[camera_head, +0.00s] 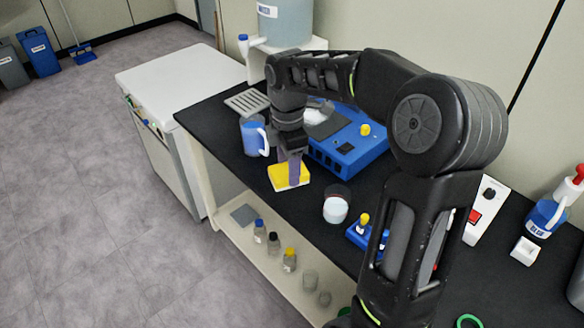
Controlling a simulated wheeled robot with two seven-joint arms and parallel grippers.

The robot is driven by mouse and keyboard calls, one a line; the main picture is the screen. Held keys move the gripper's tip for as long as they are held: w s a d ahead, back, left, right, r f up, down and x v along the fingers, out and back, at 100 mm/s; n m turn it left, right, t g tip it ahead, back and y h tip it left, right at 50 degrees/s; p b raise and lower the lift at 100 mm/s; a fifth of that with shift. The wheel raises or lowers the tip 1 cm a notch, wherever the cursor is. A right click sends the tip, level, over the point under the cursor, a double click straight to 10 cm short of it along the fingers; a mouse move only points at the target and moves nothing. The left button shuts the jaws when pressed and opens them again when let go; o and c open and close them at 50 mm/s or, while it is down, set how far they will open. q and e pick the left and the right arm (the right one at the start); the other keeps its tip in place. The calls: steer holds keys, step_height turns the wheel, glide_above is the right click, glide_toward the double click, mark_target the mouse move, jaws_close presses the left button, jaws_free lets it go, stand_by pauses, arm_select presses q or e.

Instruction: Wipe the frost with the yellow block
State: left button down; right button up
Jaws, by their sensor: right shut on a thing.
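The yellow block (280,178) has a pale underside and is at the front part of the black counter, left of the middle of the view. My right gripper (294,174) points down and is shut on it. I cannot tell whether the block touches the counter or hangs just above it. A blue machine (347,152) with a yellow knob stands behind and right of the block, partly covered by my right arm. I cannot make out any frost for certain. My left gripper is not in view.
A blue jug (252,137) stands close behind the block, left of the gripper. A clear jar with white contents (335,207) stands to its right. Several small bottles (274,243) are on the shelf below. A white cabinet (172,78) adjoins the counter (203,118) at left.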

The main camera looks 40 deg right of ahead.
steer(key=w+a+f+m+b, duration=0.1)
steer(key=w+a+f+m, duration=0.2)
steer(key=f+m, duration=0.35)
steer(key=w+a+f+m+b, duration=0.1)
steer(key=w+a+f+m, duration=0.1)
steer(key=a+f+m, duration=0.35)
steer(key=s+a+f+m, duration=0.1)
steer(key=a+f, duration=0.3)
steer(key=f, duration=0.2)
steer(key=a+f+m+b, duration=0.1)
steer(key=a+f, duration=0.3)
steer(key=f, duration=0.3)
steer(key=shift+s+a+f+m, duration=0.2)
steer(key=shift+s+a+m, duration=0.05)
steer(key=shift+s+m, duration=0.1)
steer(key=shift+w, duration=0.1)
